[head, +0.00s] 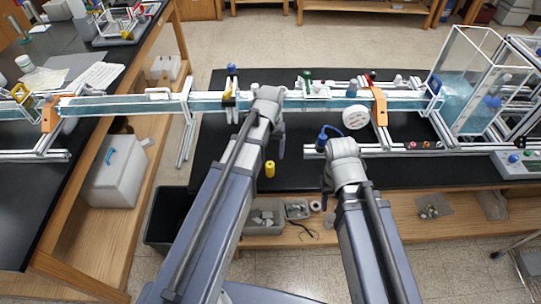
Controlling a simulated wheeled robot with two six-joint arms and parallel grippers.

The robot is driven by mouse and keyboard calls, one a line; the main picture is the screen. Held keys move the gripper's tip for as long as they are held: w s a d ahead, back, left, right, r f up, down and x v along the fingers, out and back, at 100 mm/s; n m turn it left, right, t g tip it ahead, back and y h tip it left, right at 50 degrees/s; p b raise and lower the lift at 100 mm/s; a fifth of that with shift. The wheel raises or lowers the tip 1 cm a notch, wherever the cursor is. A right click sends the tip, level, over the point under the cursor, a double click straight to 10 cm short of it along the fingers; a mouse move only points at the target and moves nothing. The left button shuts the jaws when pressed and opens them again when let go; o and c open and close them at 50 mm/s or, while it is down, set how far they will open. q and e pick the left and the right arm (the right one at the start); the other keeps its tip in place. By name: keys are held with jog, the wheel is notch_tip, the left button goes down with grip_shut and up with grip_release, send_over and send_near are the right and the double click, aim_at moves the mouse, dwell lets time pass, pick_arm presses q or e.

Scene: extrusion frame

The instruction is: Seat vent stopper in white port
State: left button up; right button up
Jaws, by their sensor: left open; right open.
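A clear water channel (220,104) runs left to right on metal rails, with small coloured fittings along its top. I cannot tell which piece is the vent stopper. A blue piece (351,88), a green piece (307,75) and a small white piece (398,79) sit along the channel at the right. I cannot tell whether any is the white port. My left gripper (270,98) is at the channel's near side, right of a yellow and black clamp (230,95). My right gripper (342,148) is in front of the channel, below a white round disc (355,117). Fingers are mostly hidden; neither visibly holds anything.
A yellow cylinder (270,169) stands on the black bench (225,165) between my arms. A clear tank (468,85) stands at the right. Grey trays (296,209) lie on the lower wooden shelf. A gap separates the left bench (28,205) from the black bench.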

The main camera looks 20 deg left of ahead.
aim_at(270, 164)
pick_arm(q)
jog(key=shift+f+b, duration=0.45)
jog(key=shift+b, duration=0.1)
notch_tip(270, 164, down, 7)
jog(key=b, duration=0.7)
jog(key=shift+a, duration=0.1)
grip_shut()
